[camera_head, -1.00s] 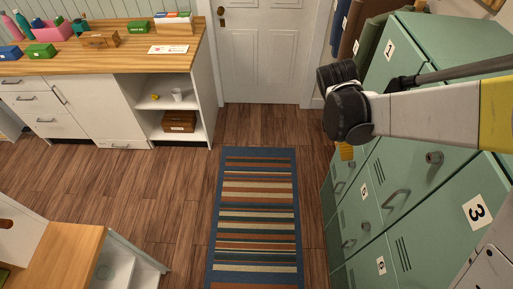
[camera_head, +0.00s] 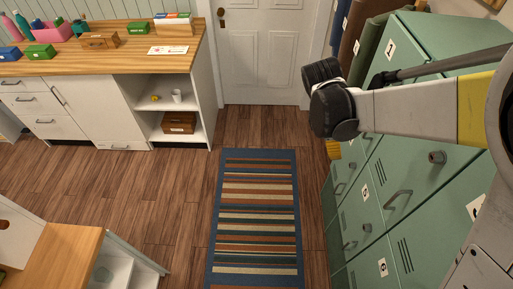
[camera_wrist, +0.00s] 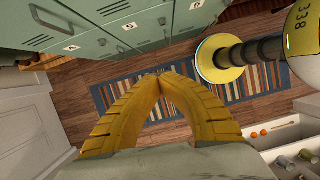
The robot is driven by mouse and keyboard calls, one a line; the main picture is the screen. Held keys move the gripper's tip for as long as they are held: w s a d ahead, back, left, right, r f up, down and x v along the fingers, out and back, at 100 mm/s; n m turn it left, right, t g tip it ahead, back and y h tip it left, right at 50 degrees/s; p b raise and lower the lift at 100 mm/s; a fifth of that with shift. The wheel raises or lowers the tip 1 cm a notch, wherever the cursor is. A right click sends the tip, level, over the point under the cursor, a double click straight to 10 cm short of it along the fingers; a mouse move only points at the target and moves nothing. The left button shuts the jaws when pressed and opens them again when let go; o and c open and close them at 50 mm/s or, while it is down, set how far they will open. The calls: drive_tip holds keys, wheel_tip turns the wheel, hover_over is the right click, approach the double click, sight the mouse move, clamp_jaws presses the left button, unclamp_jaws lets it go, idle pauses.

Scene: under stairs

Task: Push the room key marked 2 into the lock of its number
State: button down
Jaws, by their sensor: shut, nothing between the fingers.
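Green lockers (camera_head: 425,215) with numbered white labels stand along the right of the head view; their doors also show at the top left of the wrist view (camera_wrist: 90,15). Labels 1 (camera_head: 390,48), 5 (camera_head: 366,192) and 6 (camera_head: 382,267) are readable. A round lock (camera_head: 437,157) protrudes from one door. No label 2 is readable, and I cannot make out the key marked 2. My gripper (camera_wrist: 158,76) has its yellow fingertips together with nothing between them.
A striped rug (camera_head: 255,220) lies on the wooden floor before a white door (camera_head: 265,50). A wood-topped counter (camera_head: 110,62) with boxes and bottles stands at the left. Coats (camera_head: 365,35) hang beside the lockers. A wooden-topped unit (camera_head: 65,255) is at the lower left.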

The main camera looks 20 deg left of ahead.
drive_tip(key=a+f+b, duration=0.4)
drive_tip(key=a, duration=0.7)
drive_tip(key=a+f+m+b, duration=0.1)
drive_tip(key=a+f+b, duration=0.2)
drive_tip(key=a, duration=0.9)
drive_tip(key=shift+f+m+g+b, duration=0.3)
drive_tip(key=shift+f+b, duration=0.05)
drive_tip(key=shift+f, duration=0.25)
idle(4.5)
drive_tip(key=shift+w, duration=0.1)
idle(0.5)
